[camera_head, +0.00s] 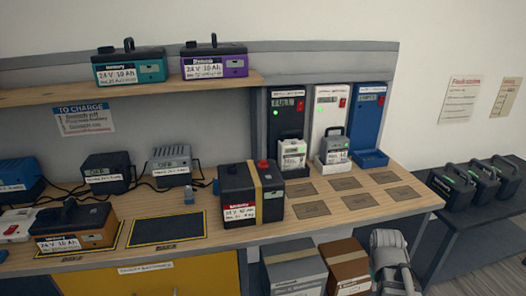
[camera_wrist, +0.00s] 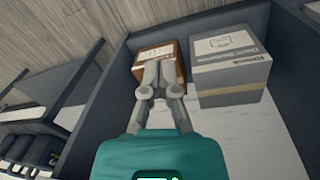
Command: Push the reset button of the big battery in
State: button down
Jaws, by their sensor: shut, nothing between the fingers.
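The big battery (camera_head: 235,184) is a black box with a tan strap around it and a red-and-white label reading 24 V. It stands upright near the middle of the workbench. A red button (camera_head: 263,164) sticks up from its top, right of the strap. My gripper (camera_wrist: 162,62) is shut and empty in the wrist view, in front of a brown box below the bench. The battery is not in the wrist view. A grey part of my arm shows low at the right of the head view, apart from the battery.
A brown box (camera_wrist: 155,59) and a grey box (camera_wrist: 228,68) stand under the bench front. Chargers (camera_head: 286,118) line the bench's back right. A small orange-brown battery (camera_head: 75,228) stands at left. Several flat brown pads (camera_head: 345,183) lie right of the big battery.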

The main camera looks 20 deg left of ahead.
jog(key=w+a+r+n+t+h+p, duration=0.1)
jog(key=w+a+r+n+p, duration=0.15)
jog(key=a+r+p, duration=0.2)
jog(key=w+a+r+n+h+p, duration=0.1)
jog(key=w+a+r+n+p, duration=0.1)
jog(key=w+a+r+p, duration=0.3)
notch_tip(320, 180, up, 30)
jog(key=r+n+t+p, duration=0.1)
jog(key=n+t+p, duration=0.6)
jog(key=n+p, duration=1.2)
send_over(262, 161)
jog(key=p, duration=0.4)
jog(key=m, duration=0.4)
jog(key=shift+s+a+f, duration=0.1)
jog(key=shift+s+f, duration=0.05)
jog(key=shift+f, duration=0.15)
jog(key=shift+f+h, duration=0.1)
jog(key=shift+h, duration=0.2)
notch_tip(262, 161, down, 9)
jog(key=b, duration=0.8)
jog(key=shift+r, duration=0.2)
jog(key=shift+f+b, duration=0.25)
jog(key=shift+b, duration=0.25)
jog(key=shift+f, duration=0.2)
